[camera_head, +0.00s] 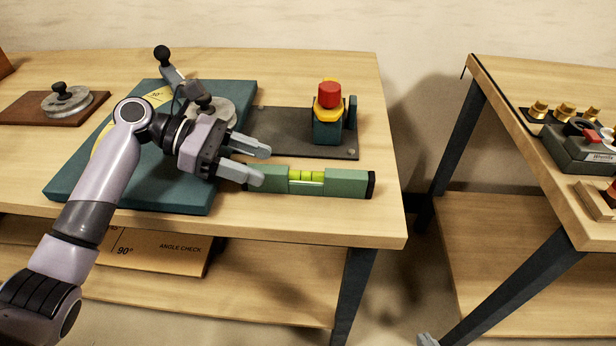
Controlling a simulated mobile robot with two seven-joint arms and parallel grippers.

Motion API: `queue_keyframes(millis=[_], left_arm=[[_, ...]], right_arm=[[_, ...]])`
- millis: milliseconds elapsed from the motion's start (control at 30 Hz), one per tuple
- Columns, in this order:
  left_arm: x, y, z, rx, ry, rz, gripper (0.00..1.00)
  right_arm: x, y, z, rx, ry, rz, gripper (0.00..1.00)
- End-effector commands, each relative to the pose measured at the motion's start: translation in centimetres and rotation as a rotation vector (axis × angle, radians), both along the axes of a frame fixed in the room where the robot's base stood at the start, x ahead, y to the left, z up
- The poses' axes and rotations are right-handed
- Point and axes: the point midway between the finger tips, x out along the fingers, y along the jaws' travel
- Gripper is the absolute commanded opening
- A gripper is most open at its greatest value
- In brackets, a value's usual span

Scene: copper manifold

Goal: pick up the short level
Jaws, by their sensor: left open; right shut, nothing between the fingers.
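The short level (345,183) is a green bar with a yellow-green vial in its middle and a black end cap. It lies on the workbench near the front edge, right of my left gripper. My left gripper (265,166) is open and points right, its fingers at the level's left end. The nearer finger overlaps that end in the picture, and I cannot tell whether they touch. Nothing shows held between its fingers. Only a small grey tip of my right gripper (428,340) shows at the bottom edge, shut and away from the level.
A red emergency button on a teal box (328,125) stands on a dark plate (282,122) behind the level. A teal board (180,201) lies under my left arm. A second table (510,120) with brass fittings stands right, across a gap.

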Motion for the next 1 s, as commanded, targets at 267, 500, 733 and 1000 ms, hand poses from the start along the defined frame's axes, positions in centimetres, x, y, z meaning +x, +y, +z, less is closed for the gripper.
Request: queue_keyframes(millis=[267,500,733,1000], left_arm=[[0.0,-3.4,-1.2,-0.001,-0.001,0.000,0.55],[0.0,-3.4,-1.3,0.000,-0.002,0.001,0.39],[0.0,-3.4,-1.2,-0.002,-0.003,0.001,0.00],[0.0,-3.4,-0.8,-0.002,-0.004,0.001,0.00]], right_arm=[[0.0,0.0,0.1,0.001,0.001,0.000,0.00],[0.0,0.1,0.0,0.001,0.001,0.000,0.00],[-0.1,0.1,0.0,0.003,0.002,-0.001,0.00],[0.0,0.1,0.1,0.003,0.002,-0.001,0.00]])
